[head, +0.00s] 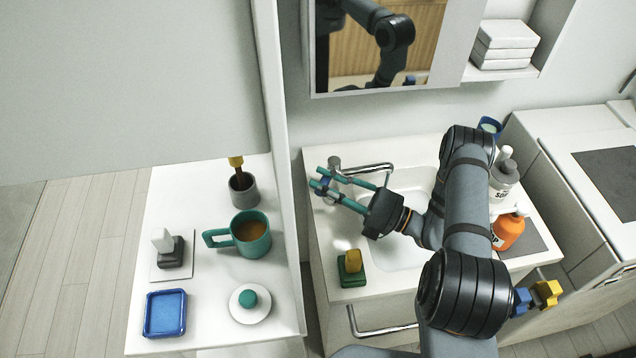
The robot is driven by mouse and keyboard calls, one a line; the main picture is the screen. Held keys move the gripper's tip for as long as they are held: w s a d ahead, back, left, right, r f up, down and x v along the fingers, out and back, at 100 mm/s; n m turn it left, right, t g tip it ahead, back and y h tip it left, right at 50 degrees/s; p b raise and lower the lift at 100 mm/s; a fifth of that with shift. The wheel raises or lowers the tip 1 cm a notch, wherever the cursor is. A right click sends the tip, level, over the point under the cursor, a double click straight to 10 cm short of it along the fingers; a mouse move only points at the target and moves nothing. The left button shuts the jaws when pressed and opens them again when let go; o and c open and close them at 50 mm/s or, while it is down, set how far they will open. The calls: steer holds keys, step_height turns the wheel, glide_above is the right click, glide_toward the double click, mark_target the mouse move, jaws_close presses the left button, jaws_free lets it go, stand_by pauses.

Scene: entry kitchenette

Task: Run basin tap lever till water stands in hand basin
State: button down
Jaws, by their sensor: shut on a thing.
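The chrome basin tap (372,169) stands at the back left of the white hand basin (402,254), its spout turned toward the bowl. My gripper (317,178) reaches in from the right with its two teal fingers on either side of the tap's lever, just left of and in front of the tap body. It is shut on the lever, which is mostly hidden between the fingers. My arm covers the right part of the basin. I cannot tell whether water is running or standing in the bowl.
A green block with a yellow top (352,268) sits at the basin's front left. A white bottle (503,184) and an orange bottle (508,231) stand right of my arm. A partition separates the left counter, with its teal mug (251,237) and blue dish (165,313).

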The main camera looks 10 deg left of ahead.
steer(key=shift+s+f, duration=0.1)
steer(key=shift+s, duration=0.05)
steer(key=c, duration=1.4)
jaws_free()
steer(key=shift+c, duration=0.2)
steer(key=v, duration=0.7)
steer(key=shift+d, duration=0.25)
steer(key=shift+a, duration=0.15)
